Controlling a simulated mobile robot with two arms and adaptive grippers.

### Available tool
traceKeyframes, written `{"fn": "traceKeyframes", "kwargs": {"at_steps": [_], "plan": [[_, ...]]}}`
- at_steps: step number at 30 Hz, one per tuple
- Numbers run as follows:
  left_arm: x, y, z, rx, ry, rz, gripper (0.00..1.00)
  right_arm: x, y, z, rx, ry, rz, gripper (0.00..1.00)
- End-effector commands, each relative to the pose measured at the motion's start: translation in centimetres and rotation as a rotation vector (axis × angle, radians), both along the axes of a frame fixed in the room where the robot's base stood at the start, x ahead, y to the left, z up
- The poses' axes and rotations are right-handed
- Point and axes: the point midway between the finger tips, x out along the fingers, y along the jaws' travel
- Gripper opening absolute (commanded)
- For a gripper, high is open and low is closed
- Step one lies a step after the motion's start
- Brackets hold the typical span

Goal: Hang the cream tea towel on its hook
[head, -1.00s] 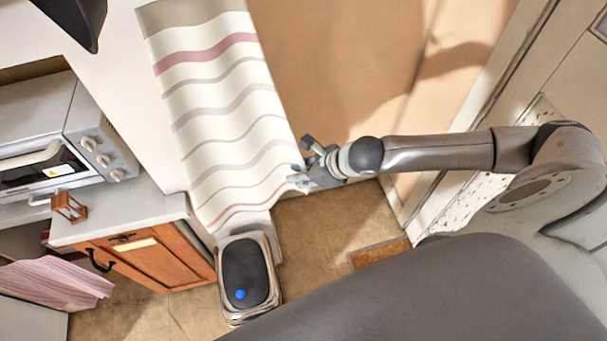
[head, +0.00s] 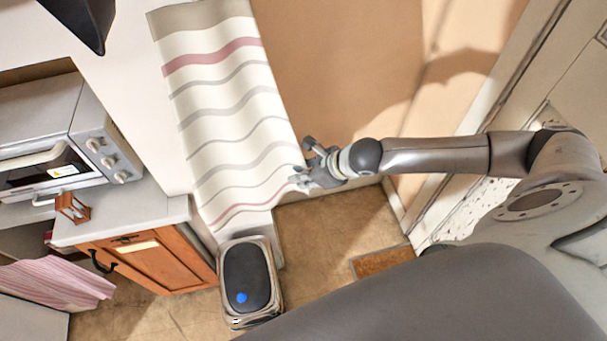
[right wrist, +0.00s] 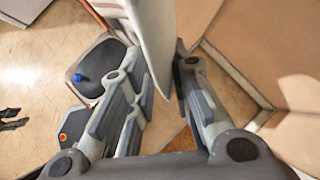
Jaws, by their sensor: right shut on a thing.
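The cream tea towel (head: 228,110), with grey and dusky pink stripes, spreads as a long wavy sheet along the pale wall in the head view. My right gripper (head: 308,176) is at its right edge, near the lower end. In the right wrist view the towel (right wrist: 157,40) runs edge-on between the fingers of my right gripper (right wrist: 163,78), which is shut on it. I cannot make out the hook in either view. My left gripper is not in view.
A bin with a black lid (head: 246,276) stands below the towel's lower end. A wooden cabinet (head: 150,262) and a toaster oven (head: 60,140) are at left. A pink striped cloth (head: 60,280) hangs at lower left.

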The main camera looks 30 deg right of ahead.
Motion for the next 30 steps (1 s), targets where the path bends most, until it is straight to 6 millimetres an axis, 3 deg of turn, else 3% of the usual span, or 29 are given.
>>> {"fn": "traceKeyframes", "kwargs": {"at_steps": [5, 6, 11, 18, 30], "plan": [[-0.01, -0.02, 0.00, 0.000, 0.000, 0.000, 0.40, 0.01, 0.04, 0.04, 0.001, -0.001, 0.000, 0.00], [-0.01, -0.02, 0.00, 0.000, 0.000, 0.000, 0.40, 0.01, 0.04, 0.04, 0.001, -0.001, 0.000, 0.23], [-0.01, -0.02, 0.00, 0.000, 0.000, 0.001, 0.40, 0.00, 0.03, 0.03, 0.001, -0.001, 0.000, 0.44], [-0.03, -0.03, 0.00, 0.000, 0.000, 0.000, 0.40, -0.01, 0.02, 0.02, 0.000, 0.000, 0.000, 0.44], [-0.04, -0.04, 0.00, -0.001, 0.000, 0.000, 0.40, -0.02, 0.00, -0.01, 0.000, 0.000, 0.000, 0.96]]}}
